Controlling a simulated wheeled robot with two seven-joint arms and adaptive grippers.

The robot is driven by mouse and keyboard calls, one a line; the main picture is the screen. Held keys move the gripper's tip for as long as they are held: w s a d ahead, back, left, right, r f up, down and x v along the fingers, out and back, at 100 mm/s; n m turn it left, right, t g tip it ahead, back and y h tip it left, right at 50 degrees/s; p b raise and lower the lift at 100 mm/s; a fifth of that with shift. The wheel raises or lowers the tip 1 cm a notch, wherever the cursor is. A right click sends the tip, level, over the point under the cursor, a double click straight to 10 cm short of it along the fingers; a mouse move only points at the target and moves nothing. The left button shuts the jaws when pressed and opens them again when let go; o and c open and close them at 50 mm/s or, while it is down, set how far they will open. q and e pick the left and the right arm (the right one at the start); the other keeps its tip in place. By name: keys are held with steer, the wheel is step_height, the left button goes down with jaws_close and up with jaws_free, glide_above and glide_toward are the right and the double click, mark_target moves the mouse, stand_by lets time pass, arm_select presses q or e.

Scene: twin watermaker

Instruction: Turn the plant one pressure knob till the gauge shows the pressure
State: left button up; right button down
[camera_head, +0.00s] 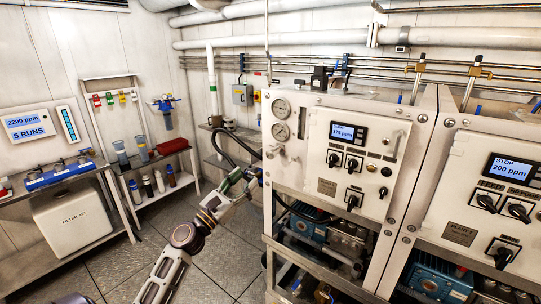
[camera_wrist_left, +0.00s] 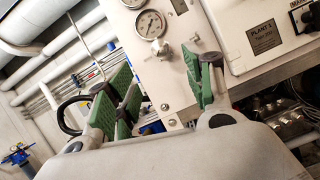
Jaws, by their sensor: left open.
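The plant one panel (camera_head: 335,178) is a white upright cabinet front. Two round gauges sit at its upper left, the upper gauge (camera_head: 281,108) and the lower gauge (camera_head: 280,131). A silver knob (camera_head: 272,152) is below them; it also shows in the left wrist view (camera_wrist_left: 160,47), under the nearer gauge (camera_wrist_left: 150,23). The needle readings are too small to tell. My left gripper (camera_head: 252,177) is at the panel's left edge, below the knob. In the left wrist view its green fingers (camera_wrist_left: 168,72) are apart, with nothing between them. My right gripper is out of view.
Plant one's display (camera_head: 348,132) has black switches below it. A second cabinet (camera_head: 490,190) stands to the right. Black hoses (camera_head: 240,145) run behind my left gripper. Shelves (camera_head: 150,160) with bottles stand at the left wall. The floor (camera_head: 215,240) between is clear.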

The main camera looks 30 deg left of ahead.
mark_target(270, 155)
arm_select(q)
steer(key=p+x, duration=0.2)
steer(key=x, duration=0.6)
steer(key=shift+p, duration=0.35)
steer(key=shift+p+x, duration=0.45)
steer(key=shift+x, duration=2.35)
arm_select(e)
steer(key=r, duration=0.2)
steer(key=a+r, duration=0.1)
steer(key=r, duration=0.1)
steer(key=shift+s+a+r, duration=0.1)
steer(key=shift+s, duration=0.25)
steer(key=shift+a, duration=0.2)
